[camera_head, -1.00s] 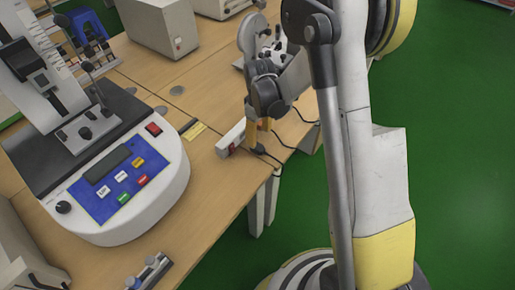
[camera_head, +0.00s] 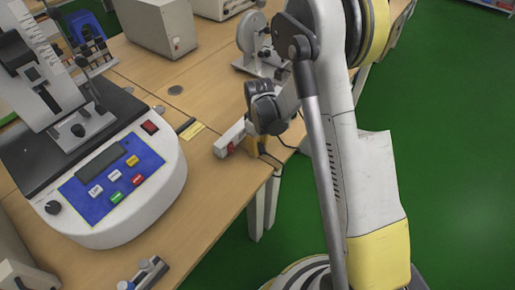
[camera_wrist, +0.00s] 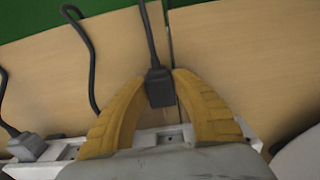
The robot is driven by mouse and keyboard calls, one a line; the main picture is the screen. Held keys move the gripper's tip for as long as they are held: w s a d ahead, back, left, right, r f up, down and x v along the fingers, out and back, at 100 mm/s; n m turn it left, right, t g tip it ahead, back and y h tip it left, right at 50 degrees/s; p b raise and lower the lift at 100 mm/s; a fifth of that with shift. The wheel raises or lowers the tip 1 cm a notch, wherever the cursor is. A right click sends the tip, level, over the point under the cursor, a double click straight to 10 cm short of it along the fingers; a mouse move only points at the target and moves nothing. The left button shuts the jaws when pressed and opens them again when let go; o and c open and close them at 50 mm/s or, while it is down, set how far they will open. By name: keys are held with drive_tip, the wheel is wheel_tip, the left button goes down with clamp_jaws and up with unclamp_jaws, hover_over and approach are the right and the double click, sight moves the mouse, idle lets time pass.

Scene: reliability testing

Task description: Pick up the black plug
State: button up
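The black plug (camera_wrist: 160,88) is in the middle of the wrist view, with its cable running up and away from it. The yellow fingers of my gripper (camera_wrist: 160,78) curve in on both sides of it, and their tips appear to touch its sides, so the gripper looks shut on it. Its lower end shows just beyond the power strip's edge; whether its pins are clear of a socket is hidden. In the head view my gripper (camera_head: 262,146) is beside the end of the white power strip (camera_head: 230,140), near the table edge, and largely hides the plug.
A grey plug (camera_wrist: 27,146) with a cable sits at the strip's left in the wrist view. In the head view a test machine with a blue panel (camera_head: 110,182) stands at left on the wooden table (camera_head: 206,205). A metal-wheeled device (camera_head: 252,35) stands behind my gripper.

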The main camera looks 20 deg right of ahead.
sight(259, 146)
drive_tip(key=shift+r, duration=0.1)
clamp_jaws()
wheel_tip(259, 146, up, 5)
drive_tip(key=shift+d+f+p, duration=0.15)
drive_tip(key=shift+f+p, duration=0.05)
drive_tip(key=shift+p, duration=1.05)
drive_tip(key=s+d+r+p, duration=0.2)
drive_tip(key=d+r, duration=0.4)
drive_tip(key=d, duration=0.5)
drive_tip(key=shift+s+p, duration=0.35)
drive_tip(key=shift+p, duration=0.35)
